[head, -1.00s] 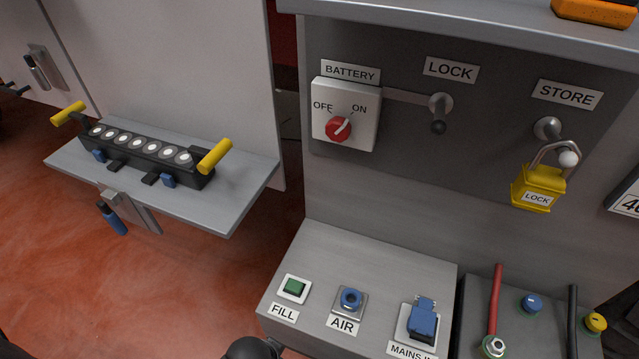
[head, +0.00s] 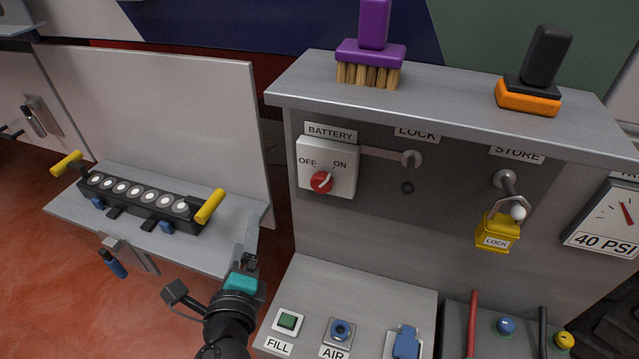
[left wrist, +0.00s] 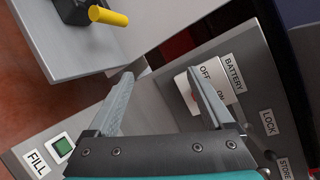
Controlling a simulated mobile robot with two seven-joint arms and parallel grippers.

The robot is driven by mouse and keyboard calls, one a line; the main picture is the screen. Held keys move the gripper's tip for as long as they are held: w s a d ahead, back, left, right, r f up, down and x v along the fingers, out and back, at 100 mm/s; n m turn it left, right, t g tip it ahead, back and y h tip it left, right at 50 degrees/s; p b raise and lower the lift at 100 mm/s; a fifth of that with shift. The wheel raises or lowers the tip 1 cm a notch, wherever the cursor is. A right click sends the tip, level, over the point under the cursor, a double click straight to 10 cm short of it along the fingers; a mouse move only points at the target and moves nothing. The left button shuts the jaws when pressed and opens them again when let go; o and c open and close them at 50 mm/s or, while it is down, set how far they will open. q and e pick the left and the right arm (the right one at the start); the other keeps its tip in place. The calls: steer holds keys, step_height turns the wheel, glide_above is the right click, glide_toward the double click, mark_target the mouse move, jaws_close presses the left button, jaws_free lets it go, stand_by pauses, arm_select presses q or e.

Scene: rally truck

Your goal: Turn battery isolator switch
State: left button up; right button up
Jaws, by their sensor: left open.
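The battery isolator switch is a red round knob (head: 321,182) on a white plate (head: 343,182) under a BATTERY label. Its white mark points up and right, toward ON. In the left wrist view the white plate (left wrist: 182,84) shows behind one finger, which hides most of the knob. My left gripper (head: 252,222) is in the head view, left of and below the switch, apart from it. Its jaws (left wrist: 161,75) are open and empty in the left wrist view. My right gripper is not in view.
A metal link runs from the plate to the LOCK post (head: 411,159). A yellow padlock (head: 497,234) hangs at STORE. Brushes (head: 370,55) stand on the shelf above. Below is a ledge with a FILL button (head: 288,321). A tray (head: 190,250) with a lamp bar (head: 140,205) lies left.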

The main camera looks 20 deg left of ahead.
mark_target(319, 186)
arm_select(q)
steer(key=w+d+m+t+h, duration=0.25)
steer(key=d+m+h, duration=0.45)
steer(key=m, duration=0.7)
steer(key=shift+t+y, duration=0.25)
steer(key=shift+y, duration=0.25)
steer(key=w+p, duration=0.1)
steer(key=w, duration=0.3)
steer(key=w+d+p, duration=0.1)
steer(key=w, duration=0.4)
steer(key=w+p, duration=0.1)
steer(key=w, duration=0.4)
steer(key=shift+d+r, duration=0.2)
steer(key=shift+r, duration=0.1)
steer(key=shift+s, duration=0.1)
steer(key=shift+c, duration=0.2)
jaws_close()
steer(key=shift+n, duration=0.3)
